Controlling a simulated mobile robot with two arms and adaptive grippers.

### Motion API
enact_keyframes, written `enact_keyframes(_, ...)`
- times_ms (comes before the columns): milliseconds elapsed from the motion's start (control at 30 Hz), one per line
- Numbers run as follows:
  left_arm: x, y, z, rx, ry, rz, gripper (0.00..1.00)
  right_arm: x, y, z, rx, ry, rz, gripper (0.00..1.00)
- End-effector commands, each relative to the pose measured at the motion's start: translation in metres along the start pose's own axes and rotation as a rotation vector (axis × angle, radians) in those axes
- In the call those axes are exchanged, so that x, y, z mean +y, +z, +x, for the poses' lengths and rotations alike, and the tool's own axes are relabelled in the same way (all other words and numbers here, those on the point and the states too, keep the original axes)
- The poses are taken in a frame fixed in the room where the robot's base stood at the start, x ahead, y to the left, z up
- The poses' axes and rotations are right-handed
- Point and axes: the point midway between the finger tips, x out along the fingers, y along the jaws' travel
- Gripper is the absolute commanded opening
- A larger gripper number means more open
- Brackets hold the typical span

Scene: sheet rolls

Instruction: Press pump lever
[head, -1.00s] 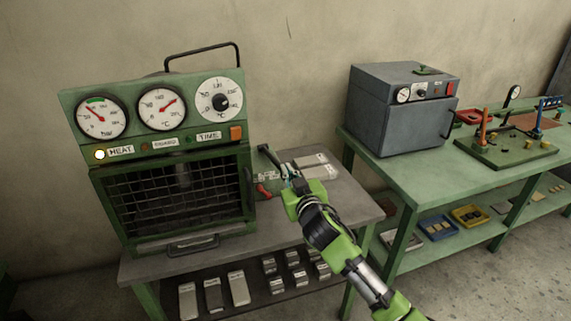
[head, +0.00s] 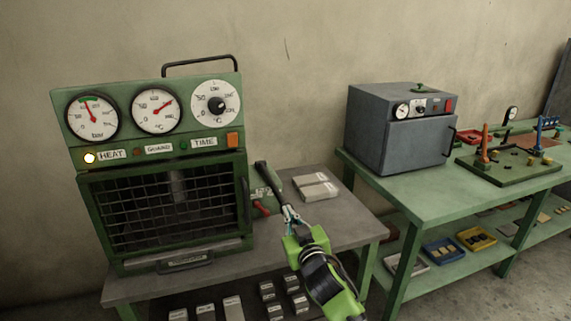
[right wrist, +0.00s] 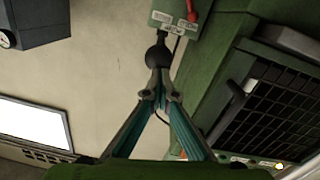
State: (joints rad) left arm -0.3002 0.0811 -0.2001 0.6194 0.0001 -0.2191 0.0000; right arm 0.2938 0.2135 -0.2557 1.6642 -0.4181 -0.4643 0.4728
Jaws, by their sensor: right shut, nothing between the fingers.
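The pump lever (head: 268,184) is a black bar beside the green press (head: 165,155), slanting down toward the front right. My right gripper (head: 288,212) is shut and empty at the lever's lower end. In the right wrist view the closed fingertips (right wrist: 158,82) meet just below the lever's dark rounded end (right wrist: 158,52); they look in contact, but a small gap cannot be ruled out. The left gauge (head: 92,116) has its red needle near the green band. The HEAT lamp (head: 90,158) is lit. My left gripper is out of view.
A red handle (head: 262,209) sits close to the lever. Pale blocks (head: 315,187) lie on the grey bench, with several more on the shelf below. A grey oven (head: 402,130) stands on the green table to the right.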

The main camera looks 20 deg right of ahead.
Motion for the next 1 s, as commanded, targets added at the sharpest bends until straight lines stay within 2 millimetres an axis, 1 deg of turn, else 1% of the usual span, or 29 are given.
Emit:
enact_keyframes(33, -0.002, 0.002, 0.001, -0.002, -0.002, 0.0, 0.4, 0.0, 0.01, -0.001, -0.02, 0.002, 0.0, 0.0)
enact_keyframes(133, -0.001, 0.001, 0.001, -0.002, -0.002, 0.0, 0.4, 0.0, 0.01, -0.008, -0.019, 0.002, -0.001, 0.0)
enact_keyframes(233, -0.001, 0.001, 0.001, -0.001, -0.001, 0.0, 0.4, 0.0, 0.007, -0.022, -0.013, 0.001, -0.001, 0.0)
enact_keyframes(367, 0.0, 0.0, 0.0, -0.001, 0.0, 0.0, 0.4, 0.0, 0.004, -0.049, -0.008, 0.001, 0.0, 0.0)
enact_keyframes(500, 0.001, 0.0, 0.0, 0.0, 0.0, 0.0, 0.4, 0.0, 0.001, -0.08, -0.003, 0.0, 0.001, 0.0)
enact_keyframes(600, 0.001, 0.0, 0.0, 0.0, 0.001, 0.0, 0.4, 0.0, 0.0, -0.099, -0.001, 0.001, 0.001, 0.0)
enact_keyframes(700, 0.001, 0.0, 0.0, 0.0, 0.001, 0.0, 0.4, 0.0, -0.001, -0.113, 0.001, 0.002, 0.001, 0.0)
enact_keyframes(833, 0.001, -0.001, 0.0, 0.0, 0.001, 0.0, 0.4, 0.001, -0.003, -0.123, 0.004, 0.002, 0.0, 0.0)
enact_keyframes(1000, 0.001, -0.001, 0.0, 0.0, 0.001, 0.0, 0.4, 0.001, -0.003, -0.126, 0.005, 0.002, -0.001, 0.0)
